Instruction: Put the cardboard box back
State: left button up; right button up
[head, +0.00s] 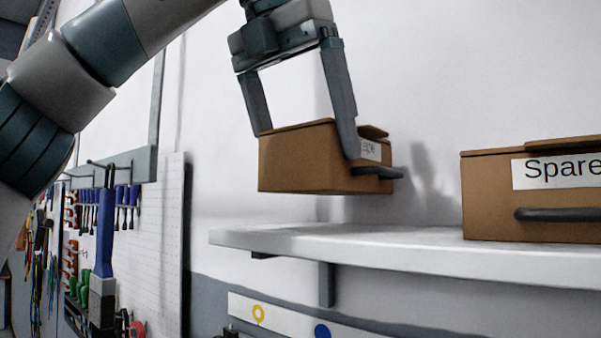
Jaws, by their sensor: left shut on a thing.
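A brown cardboard box (295,163) with a white label and a dark handle hangs in the air above the left end of a white wall shelf (400,250). My left gripper (305,145) reaches down from above and is shut on the box, one finger at its left edge and one across its front near the label. The finger covers part of the label, so only its last letters show. A gap shows between the box's underside and the shelf. My right gripper is not in view.
A second brown box (490,205) labelled "Spare" stands on the shelf at the right, cut off by the picture edge. The shelf between it and the left end is bare. A tool panel (160,240) with hanging tools is on the wall at left.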

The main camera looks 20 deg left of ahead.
aim_at(301, 169)
pick_arm(q)
jog(key=shift+w+a+f, duration=0.15)
jog(key=shift+a, duration=0.1)
jog(key=shift+d, duration=0.1)
jog(key=shift+f, duration=2)
jog(key=o, duration=1)
jog(key=shift+f, duration=0.1)
jog(key=shift+r, duration=0.3)
